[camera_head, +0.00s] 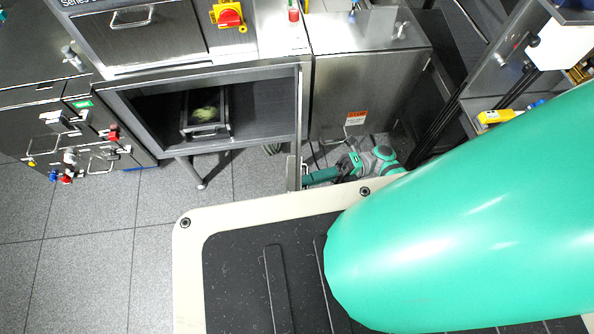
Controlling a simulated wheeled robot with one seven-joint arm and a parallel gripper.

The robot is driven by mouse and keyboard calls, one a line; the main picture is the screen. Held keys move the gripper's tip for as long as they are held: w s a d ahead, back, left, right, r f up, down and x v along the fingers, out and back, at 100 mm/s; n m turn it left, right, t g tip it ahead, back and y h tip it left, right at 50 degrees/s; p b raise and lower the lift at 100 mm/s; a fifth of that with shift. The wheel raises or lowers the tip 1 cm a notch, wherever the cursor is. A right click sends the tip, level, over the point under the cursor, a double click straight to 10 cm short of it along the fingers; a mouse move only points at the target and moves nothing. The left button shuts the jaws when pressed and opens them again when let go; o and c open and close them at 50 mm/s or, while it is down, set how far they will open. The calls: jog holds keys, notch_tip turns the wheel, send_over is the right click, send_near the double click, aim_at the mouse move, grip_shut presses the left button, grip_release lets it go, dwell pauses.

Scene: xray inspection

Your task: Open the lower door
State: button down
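The lower compartment (262,97) of the steel cabinet stands uncovered, with its dark inside in view. A narrow metal piece (293,174) at its right front corner looks like the lower door seen edge-on, swung outward; its face and handle are not visible. A tray (204,131) with a greenish item sits inside the compartment. My green and grey wrist (375,160) is right of this metal piece, low beside the cabinet. My gripper's fingertips are hidden around the metal piece, so I cannot tell whether they touch it.
An upper door with a handle (131,18) and a red-yellow switch (229,15) are above. Another cabinet (75,130) with handles and red knobs stands left. A steel box (345,85) is right. Tiled floor (90,255) is clear at lower left.

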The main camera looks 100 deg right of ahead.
jog(key=shift+s+d, duration=0.1)
jog(key=shift+s, duration=0.15)
dwell(0.3)
jog(key=c, duration=2)
grip_release()
jog(key=shift+o, duration=0.8)
jog(key=shift+w, duration=0.15)
jog(key=v, duration=1)
jog(key=shift+s+d, duration=0.15)
jog(key=shift+s, duration=0.2)
jog(key=shift+w+f, duration=0.15)
